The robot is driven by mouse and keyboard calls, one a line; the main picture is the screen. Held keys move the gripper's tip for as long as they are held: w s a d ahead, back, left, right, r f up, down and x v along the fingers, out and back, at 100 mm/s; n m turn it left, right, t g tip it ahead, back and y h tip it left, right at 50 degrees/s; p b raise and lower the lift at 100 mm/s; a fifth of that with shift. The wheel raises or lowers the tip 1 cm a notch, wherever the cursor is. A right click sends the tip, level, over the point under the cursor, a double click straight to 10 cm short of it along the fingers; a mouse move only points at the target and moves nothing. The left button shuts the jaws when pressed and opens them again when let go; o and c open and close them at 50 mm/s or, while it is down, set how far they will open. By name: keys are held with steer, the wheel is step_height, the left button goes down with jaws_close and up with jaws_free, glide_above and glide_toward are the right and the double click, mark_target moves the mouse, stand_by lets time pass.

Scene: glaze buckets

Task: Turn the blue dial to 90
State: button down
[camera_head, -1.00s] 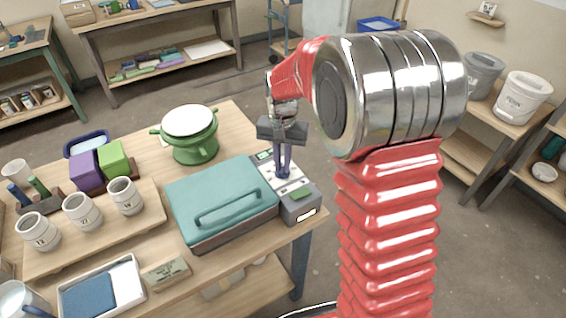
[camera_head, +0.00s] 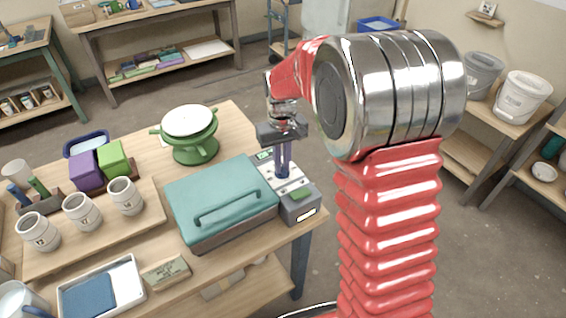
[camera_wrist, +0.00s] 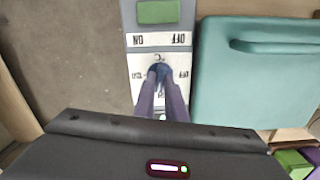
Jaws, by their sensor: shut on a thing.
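The blue dial (camera_wrist: 159,69) is on the pale top panel of a grey control box (camera_head: 301,205) at the right end of the table. My gripper (camera_head: 282,175) points down at that panel. In the wrist view my gripper (camera_wrist: 160,73) has its two purple fingers closed together on the dial, which is mostly hidden between the tips. Dark marks ring the dial, too small to read surely. ON and OFF labels and a green switch (camera_wrist: 158,12) sit on the same box.
A teal-lidded case (camera_head: 222,195) stands right beside the control box. A green pot (camera_head: 190,135) with a white top, mugs (camera_head: 82,212) on a board, and a tray (camera_head: 103,288) share the table. Floor is open right of the box.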

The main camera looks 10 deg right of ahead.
steer(key=shift+n, duration=0.9)
steer(key=c, duration=1.8)
jaws_free()
step_height(320, 180, up, 14)
steer(key=shift+f, duration=0.15)
